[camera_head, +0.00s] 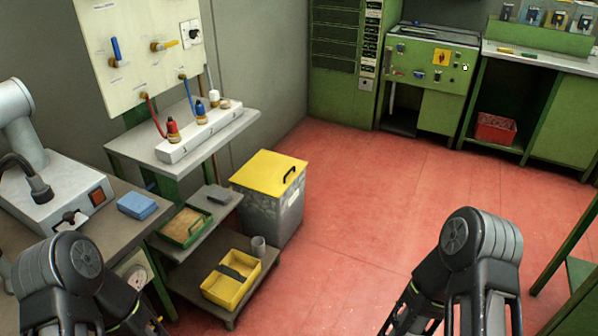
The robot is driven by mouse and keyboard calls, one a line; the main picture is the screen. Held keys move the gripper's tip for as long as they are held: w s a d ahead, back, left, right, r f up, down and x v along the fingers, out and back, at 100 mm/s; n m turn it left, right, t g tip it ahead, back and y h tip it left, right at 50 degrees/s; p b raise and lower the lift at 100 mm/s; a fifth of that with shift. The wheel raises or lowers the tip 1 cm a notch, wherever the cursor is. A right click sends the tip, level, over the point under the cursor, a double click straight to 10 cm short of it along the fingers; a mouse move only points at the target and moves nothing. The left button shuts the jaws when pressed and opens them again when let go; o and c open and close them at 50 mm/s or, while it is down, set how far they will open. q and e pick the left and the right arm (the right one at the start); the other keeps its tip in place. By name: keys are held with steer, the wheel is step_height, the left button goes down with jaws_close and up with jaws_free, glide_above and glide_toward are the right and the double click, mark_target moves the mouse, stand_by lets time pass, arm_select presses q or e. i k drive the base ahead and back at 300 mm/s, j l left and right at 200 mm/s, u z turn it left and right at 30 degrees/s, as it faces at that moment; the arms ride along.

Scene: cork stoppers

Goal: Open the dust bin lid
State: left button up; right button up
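The dust bin (283,213) is a grey metal box on the red floor, left of the picture's middle. Its yellow lid (262,172) is shut flat on top. A black handle (290,175) stands on the lid near its right edge. My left arm shows at the lower left and my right arm at the lower right. Both are well apart from the bin. The fingers of both grippers are out of view below the picture's edge.
A low shelf unit left of the bin holds a yellow tray (245,287), a grey cup (259,246) and a green tray (176,238). A workbench with a blue block (137,205) stands further left. The red floor (370,215) right of the bin is clear.

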mark_target(268, 173)
steer(key=i+l, duration=0.3)
steer(key=i, duration=0.25)
steer(key=i+l, duration=0.35)
steer(key=i, duration=0.25)
steer(key=i+l, duration=0.3)
steer(key=i, duration=0.25)
steer(key=i+l, duration=0.35)
steer(key=i, duration=0.25)
steer(key=i+l+u, duration=0.1)
steer(key=i+l, duration=0.2)
steer(key=i, duration=0.25)
steer(key=i+l, duration=0.4)
steer(key=i, duration=0.2)
